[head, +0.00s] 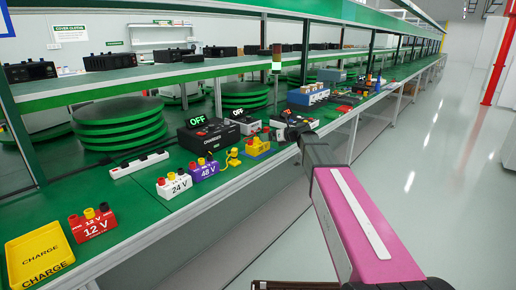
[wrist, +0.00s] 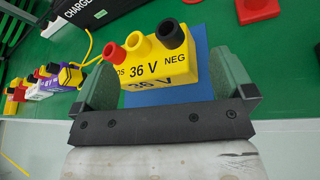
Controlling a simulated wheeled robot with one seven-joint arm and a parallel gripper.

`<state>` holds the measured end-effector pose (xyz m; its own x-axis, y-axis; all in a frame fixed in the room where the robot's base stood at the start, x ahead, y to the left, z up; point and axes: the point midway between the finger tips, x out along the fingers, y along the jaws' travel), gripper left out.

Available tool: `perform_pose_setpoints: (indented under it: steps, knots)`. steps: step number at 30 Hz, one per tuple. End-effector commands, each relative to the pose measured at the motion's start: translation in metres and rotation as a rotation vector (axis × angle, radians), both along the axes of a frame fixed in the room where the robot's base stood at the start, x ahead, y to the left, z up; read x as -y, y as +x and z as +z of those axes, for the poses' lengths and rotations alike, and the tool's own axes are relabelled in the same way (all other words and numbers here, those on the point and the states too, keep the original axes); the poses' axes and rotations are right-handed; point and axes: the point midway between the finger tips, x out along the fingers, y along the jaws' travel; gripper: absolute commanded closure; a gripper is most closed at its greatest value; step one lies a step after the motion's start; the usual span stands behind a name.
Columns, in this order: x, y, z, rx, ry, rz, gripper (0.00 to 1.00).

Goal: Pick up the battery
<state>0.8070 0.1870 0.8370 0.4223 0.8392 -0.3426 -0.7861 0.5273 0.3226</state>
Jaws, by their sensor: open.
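A yellow battery marked 36 V (wrist: 160,68) sits between the fingers of my gripper (wrist: 164,62) in the wrist view. It has red, yellow and black terminals on top and a blue patch behind it. The green fingers stand apart on either side of it, and I cannot tell whether either touches it. In the head view the yellow battery (head: 257,149) is on the green bench, close to the left of my dark gripper (head: 288,130). Other batteries stand in a row to the left: purple 48 V (head: 205,170), white 24 V (head: 175,186) and red 12 V (head: 93,224).
A black charger (head: 210,137) with a lit OFF sign stands behind the batteries. A yellow cable (wrist: 91,45) lies beside the 36 V battery. A yellow CHARGE tray (head: 62,238) is at the near left. A red item (wrist: 258,9) is beyond the right finger. The bench edge is close.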

Motion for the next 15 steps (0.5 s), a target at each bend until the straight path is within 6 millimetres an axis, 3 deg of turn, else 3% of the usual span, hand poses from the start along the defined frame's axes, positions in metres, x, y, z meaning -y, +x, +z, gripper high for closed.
perform_pose_setpoints:
  steps: [9,15]
  knots:
    - [-0.033,0.02,-0.015,0.0,-0.001,-0.001,0.0]
    - [-0.035,0.02,-0.015,0.0,-0.001,-0.002,0.0]
